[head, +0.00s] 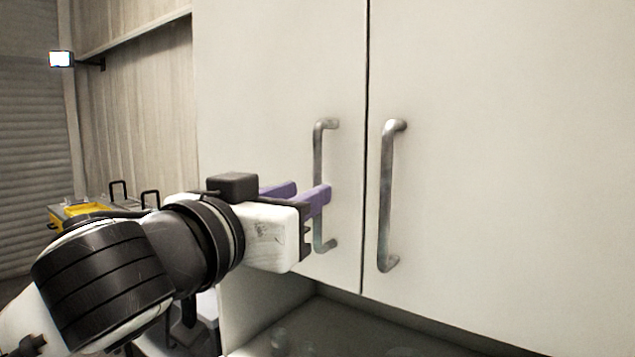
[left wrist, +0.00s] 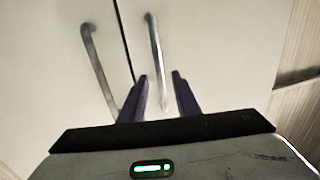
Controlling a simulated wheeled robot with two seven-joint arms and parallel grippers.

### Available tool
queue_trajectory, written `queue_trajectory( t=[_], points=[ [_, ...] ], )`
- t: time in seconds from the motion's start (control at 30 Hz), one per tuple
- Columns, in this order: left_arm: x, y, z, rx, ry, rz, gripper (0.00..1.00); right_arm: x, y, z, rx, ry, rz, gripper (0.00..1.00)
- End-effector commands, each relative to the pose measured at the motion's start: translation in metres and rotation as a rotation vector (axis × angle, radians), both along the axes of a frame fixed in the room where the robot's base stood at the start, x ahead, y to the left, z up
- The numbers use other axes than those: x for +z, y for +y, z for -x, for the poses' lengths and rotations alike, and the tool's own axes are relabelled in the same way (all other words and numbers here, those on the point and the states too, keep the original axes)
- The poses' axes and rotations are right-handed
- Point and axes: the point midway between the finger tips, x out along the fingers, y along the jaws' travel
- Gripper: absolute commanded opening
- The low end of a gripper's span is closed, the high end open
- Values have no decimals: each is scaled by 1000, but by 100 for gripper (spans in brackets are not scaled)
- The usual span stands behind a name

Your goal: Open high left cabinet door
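The left cabinet door (head: 265,90) is a pale panel, closed flush beside the right door. Its upright metal bar handle (head: 318,152) is near the seam; it also shows in the left wrist view (left wrist: 155,45). My left gripper (head: 311,188) has its two purple fingers at the middle of this handle, and the near finger hides part of the bar. In the left wrist view the fingers (left wrist: 160,76) are apart, with the handle in line with the gap between them. I cannot tell whether they touch it. My right gripper is out of view.
The right door (head: 500,150) is closed, with a similar handle (head: 387,195) close to the seam; it also shows in the left wrist view (left wrist: 100,65). A dark counter surface (head: 350,325) lies below the cabinet. A yellow item (head: 80,211) stands at the far left.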

Motion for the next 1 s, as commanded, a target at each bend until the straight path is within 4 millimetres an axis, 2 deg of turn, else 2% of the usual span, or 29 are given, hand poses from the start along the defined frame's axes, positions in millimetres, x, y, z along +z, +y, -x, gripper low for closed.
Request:
queue_trajectory(
  t=[0.1,0.3,0.67,0.7,0.87,1.0],
  points=[
    [2,-10,-21,1,2,0,29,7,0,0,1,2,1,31],
    [2,-20,-43,-1,-1,0,29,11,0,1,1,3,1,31],
    [0,-24,-50,-2,-2,1,29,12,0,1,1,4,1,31],
    [0,-24,-50,-2,-2,1,28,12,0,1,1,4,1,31],
    [0,-24,-50,-1,-1,0,1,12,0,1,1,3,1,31],
    [0,-23,-50,-1,-1,0,0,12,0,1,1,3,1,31]
  ],
)
